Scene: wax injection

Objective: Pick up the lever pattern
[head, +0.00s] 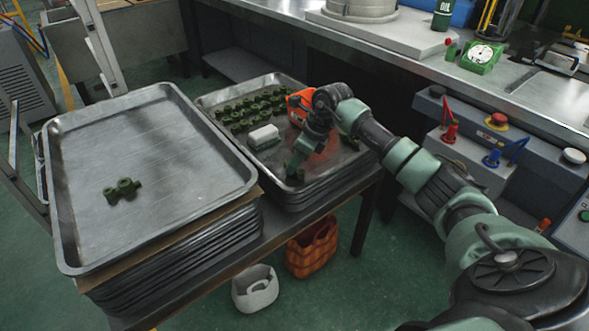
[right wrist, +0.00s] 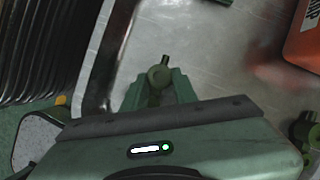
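A small dark green lever pattern (right wrist: 158,76) with a round boss and a short pin sits between the fingertips of my right gripper (right wrist: 160,92) in the right wrist view. The fingers flank it closely on both sides and appear shut on it. In the head view my right gripper (head: 294,170) points down at the near end of the right tray (head: 330,165), low over its floor. The pattern is mostly hidden there by the fingers. Whether it still touches the tray, I cannot tell. My left gripper is not in view.
Several green patterns (head: 250,108), a white block (head: 264,137) and an orange container (head: 300,103) are in the right tray. The left tray (head: 160,130) holds a green piece (head: 122,190) and is otherwise bare. A control panel (head: 470,135) stands to the right.

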